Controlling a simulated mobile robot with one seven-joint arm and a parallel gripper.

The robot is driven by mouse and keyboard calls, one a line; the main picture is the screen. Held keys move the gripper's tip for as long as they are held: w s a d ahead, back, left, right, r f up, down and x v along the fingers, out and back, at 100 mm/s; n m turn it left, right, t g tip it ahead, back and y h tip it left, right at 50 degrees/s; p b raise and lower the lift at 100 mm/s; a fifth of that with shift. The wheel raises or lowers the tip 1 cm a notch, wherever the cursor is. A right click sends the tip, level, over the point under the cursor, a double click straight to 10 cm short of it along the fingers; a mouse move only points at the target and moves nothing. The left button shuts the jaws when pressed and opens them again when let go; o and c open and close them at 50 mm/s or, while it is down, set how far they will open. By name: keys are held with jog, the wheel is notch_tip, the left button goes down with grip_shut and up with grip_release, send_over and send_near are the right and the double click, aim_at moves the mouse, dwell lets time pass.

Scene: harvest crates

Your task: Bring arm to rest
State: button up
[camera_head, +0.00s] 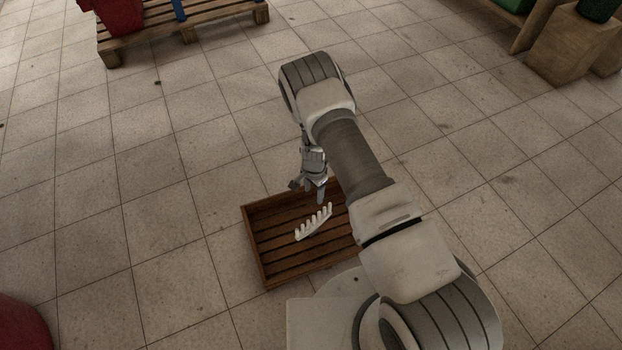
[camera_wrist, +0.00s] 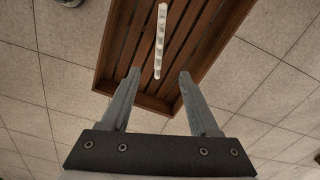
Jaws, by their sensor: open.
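My gripper (camera_head: 309,188) hangs at the end of my bent arm, over the far side of a brown slatted wooden crate (camera_head: 256,253). In the wrist view my gripper (camera_wrist: 159,88) has its two fingers spread apart with nothing between them. A white object with a row of knobs (camera_head: 314,222) lies on the crate's slats. It shows as a narrow white strip (camera_wrist: 160,40) in the wrist view, beyond the fingertips and apart from them. The crate (camera_wrist: 150,102) also shows there. My arm hides the crate's right part in the head view.
A wooden pallet (camera_head: 196,27) with a red container (camera_head: 121,15) stands at the back left. A brown box (camera_head: 567,44) stands at the back right. A red rounded thing (camera_head: 20,325) is at the lower left. The tiled floor around the crate is largely clear.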

notch_tip(320, 180, up, 34)
jog(key=w+n+t+y, duration=0.2)
jog(key=w+n, duration=0.1)
jog(key=n, duration=0.1)
jog(key=s+d+r+n+t, duration=0.1)
jog(key=s+d+r+n, duration=0.1)
jog(key=s+r, duration=0.45)
jog(key=s+d+r+n+t, duration=0.1)
jog(key=s+d+r, duration=0.25)
jog(key=r, duration=0.65)
jog(key=s+d+r+n+t+h, duration=0.1)
jog(key=s+d+r+n, duration=0.15)
jog(key=s, duration=0.65)
jog(key=s+d+r+n+t+h, duration=0.15)
jog(key=s+r, duration=0.25)
jog(key=s, duration=0.5)
notch_tip(320, 180, up, 22)
jog(key=p, duration=2.2)
jog(key=shift+w+d+m+g, duration=0.25)
jog(key=shift+w+m+g, duration=0.1)
jog(key=shift+g, duration=0.1)
